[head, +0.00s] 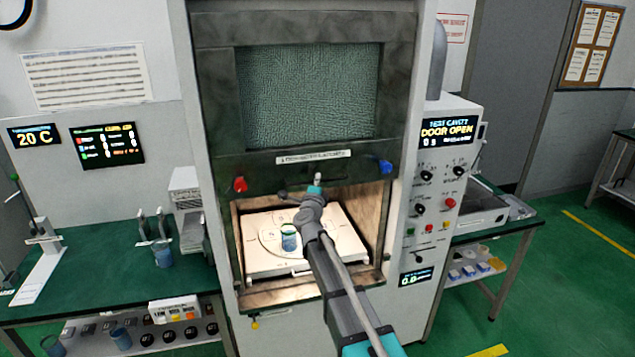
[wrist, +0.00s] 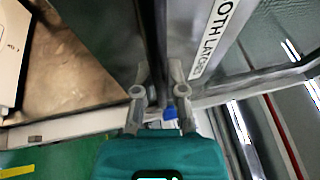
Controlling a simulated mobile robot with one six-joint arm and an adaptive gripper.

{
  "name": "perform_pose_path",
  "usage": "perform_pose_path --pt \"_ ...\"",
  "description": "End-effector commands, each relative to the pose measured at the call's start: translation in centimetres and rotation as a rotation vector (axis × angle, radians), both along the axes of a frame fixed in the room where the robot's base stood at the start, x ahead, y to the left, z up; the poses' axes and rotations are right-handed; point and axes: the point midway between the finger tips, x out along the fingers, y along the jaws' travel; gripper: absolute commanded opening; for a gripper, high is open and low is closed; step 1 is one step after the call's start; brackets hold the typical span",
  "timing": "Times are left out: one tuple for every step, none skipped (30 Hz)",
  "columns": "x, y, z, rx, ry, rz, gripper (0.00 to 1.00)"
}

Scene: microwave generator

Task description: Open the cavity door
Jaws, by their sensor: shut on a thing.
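The cavity door (head: 305,95), a dark frame with a meshed window, stands raised above the lit cavity (head: 370,215). Its lower part carries a label strip, a red latch (head: 240,184) at left and a blue latch (head: 385,167) at right. My gripper (head: 317,182) is at the middle of the door's lower part. In the wrist view my gripper (wrist: 160,75) is shut around a dark bar, seemingly the door's handle, beside the label. The handle is mostly hidden by the fingers. The display (head: 447,130) reads DOOR OPEN.
Inside the cavity, a pale tray (head: 265,263) bears a blue beaker (head: 289,238); my arm passes in front of it. A control panel (head: 435,190) is at right. Green benches (head: 85,260) stand on both sides, the left one with another beaker (head: 162,253).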

Motion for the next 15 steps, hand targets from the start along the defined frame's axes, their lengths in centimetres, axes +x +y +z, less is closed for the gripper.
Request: perform_pose_path --pt "0.03 0.02 -0.01 0.000 0.000 0.000 0.00" --pt "0.04 0.02 -0.02 0.000 0.000 0.000 0.00" --pt "0.04 0.02 -0.02 0.000 0.000 0.000 0.00" --pt "0.03 0.02 -0.02 0.000 0.000 0.000 0.00" --pt "0.03 0.02 -0.02 0.000 0.000 0.000 0.00" --pt "0.03 0.02 -0.03 0.000 0.000 0.000 0.00" --pt "0.03 0.01 -0.03 0.000 0.000 0.000 0.21" --pt "0.03 0.01 -0.03 0.000 0.000 0.000 0.27" --pt "0.02 0.01 -0.04 0.000 0.000 0.000 0.34" --pt "0.02 0.01 -0.04 0.000 0.000 0.000 0.40" --pt "0.02 0.00 -0.03 0.000 0.000 0.000 0.45" --pt "0.02 0.01 -0.03 0.000 0.000 0.000 0.51" --pt "0.01 0.01 -0.03 0.000 0.000 0.000 0.51" --pt "0.01 0.01 -0.03 0.000 0.000 0.000 0.51" --pt "0.01 0.00 -0.03 0.000 0.000 0.000 0.51"
